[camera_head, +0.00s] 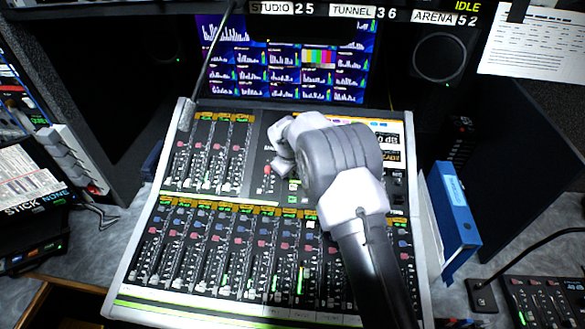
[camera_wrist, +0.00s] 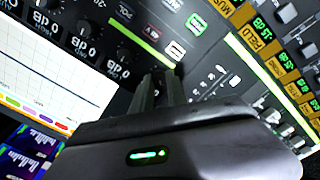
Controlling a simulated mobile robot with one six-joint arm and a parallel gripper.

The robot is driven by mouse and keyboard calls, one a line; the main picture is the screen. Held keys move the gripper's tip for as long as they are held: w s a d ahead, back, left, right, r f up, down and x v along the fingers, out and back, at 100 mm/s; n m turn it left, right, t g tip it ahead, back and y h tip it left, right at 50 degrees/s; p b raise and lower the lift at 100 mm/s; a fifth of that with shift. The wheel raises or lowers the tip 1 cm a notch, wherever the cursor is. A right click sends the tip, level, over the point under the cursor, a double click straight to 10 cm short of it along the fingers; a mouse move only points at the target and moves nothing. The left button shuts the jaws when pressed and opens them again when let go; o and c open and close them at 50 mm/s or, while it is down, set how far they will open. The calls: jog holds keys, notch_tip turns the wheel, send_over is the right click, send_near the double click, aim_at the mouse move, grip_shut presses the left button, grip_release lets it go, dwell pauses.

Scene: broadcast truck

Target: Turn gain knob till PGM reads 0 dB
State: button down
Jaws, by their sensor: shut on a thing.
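The mixing console (camera_head: 122,296) fills the middle of the head view. My gripper (camera_wrist: 158,86) reaches down onto its upper panel; in the head view my wrist hides the fingertips. In the wrist view the narrow fingers are close together, shut on what seems to be the gain knob, which they and my gripper's body hide. Beside them is a row of dark knobs with "0 dB" readouts, one knob (camera_wrist: 84,43) showing near the top. I cannot make out the PGM reading.
Fader strips (camera_head: 200,250) cover the console's front. A screen wall (camera_head: 285,75) stands behind it. A blue binder (camera_head: 455,210) stands close on the right, a small panel (camera_head: 545,300) at the lower right, and stacked equipment (camera_head: 30,190) on the left.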

jog(key=shift+n+p, duration=0.3)
jog(key=shift+n, duration=0.5)
jog(key=c, duration=1.3)
grip_release()
jog(key=p+v, duration=0.3)
jog(key=v, duration=1.4)
jog(key=shift+s+r, duration=0.1)
jog(key=shift+r, duration=0.1)
